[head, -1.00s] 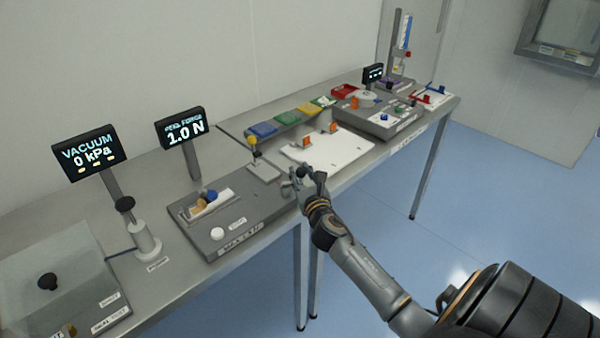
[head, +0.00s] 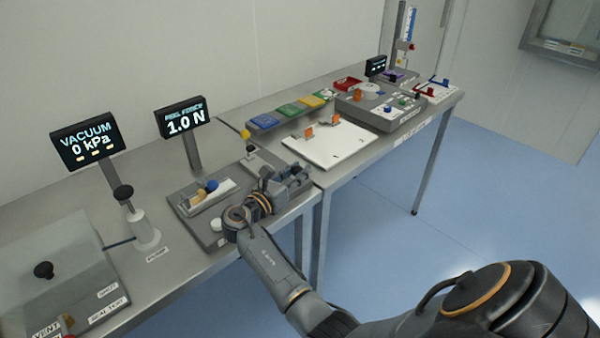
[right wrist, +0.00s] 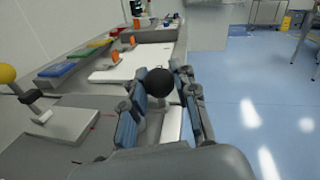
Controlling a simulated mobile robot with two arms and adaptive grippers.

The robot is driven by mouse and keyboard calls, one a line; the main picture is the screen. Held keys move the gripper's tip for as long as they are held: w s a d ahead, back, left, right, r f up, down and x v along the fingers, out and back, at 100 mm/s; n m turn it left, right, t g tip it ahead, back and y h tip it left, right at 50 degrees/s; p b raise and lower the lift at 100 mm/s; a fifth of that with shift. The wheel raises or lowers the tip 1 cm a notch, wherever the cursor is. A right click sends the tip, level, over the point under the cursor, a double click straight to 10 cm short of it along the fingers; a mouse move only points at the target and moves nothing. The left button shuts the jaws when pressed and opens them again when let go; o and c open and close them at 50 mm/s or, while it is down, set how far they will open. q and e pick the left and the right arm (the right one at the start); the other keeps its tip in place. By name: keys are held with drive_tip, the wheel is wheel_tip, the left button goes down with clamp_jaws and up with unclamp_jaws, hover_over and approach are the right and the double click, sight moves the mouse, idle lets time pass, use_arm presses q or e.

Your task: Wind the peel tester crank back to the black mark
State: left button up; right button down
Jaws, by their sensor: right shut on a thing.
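The peel tester base (head: 185,206) is a grey block on the near bench, with a blue knob (head: 211,186) and a tan piece on its light strip. The peel force display (head: 184,118) reads 1.0 N. My right gripper (head: 300,176) is at the base's right end. In the right wrist view, its blue-padded fingers (right wrist: 163,98) are shut around the crank's black ball knob (right wrist: 160,82). The crank arm is mostly hidden by the gripper. My left gripper is not in view.
A yellow-topped post (head: 246,134) stands just behind the gripper. A white board (head: 330,147) with orange clips lies beyond it. The vacuum display (head: 87,140) and a black-knobbed pump (head: 145,231) stand to the left. Open floor lies in front.

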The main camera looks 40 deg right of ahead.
drive_tip(key=shift+a+m+g+h+b, duration=0.15)
drive_tip(key=shift+a+m+g+b, duration=0.1)
drive_tip(key=shift+m+g, duration=0.45)
drive_tip(key=shift+a+m+g+h+b, duration=0.15)
drive_tip(key=shift+m+g+b, duration=0.2)
drive_tip(key=shift+g, duration=0.65)
drive_tip(key=shift+f, duration=0.1)
drive_tip(key=c, duration=1)
unclamp_jaws()
drive_tip(key=shift+a, duration=0.15)
drive_tip(key=a, duration=1.1)
drive_tip(key=shift+s+a, duration=0.3)
drive_tip(key=shift+a, duration=0.1)
drive_tip(key=shift+a, duration=0.1)
